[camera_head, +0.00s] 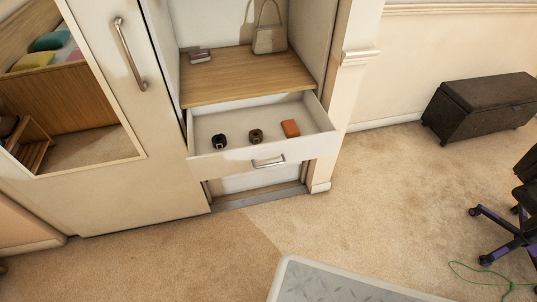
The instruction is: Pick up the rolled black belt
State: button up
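A small black rolled item (219,142), which looks like the rolled black belt, sits in the open white drawer (300,111), left of the middle. A dark brown rolled item (256,136) lies to its right, apart from it. An orange-brown block-like item (290,129) lies further right in the same drawer. The drawer is pulled out below a wooden shelf, and its front has a metal handle (268,162). My gripper is not in view.
A beige handbag (270,37) and a small dark item (201,56) rest on the wooden shelf (245,78). A mirrored door (165,110) stands left of the drawer. A dark bench (478,106) and an office chair (515,228) are at right. Carpet before the drawer is clear.

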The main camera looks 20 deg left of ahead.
aim_at(219, 141)
jog(key=u, duration=1.25)
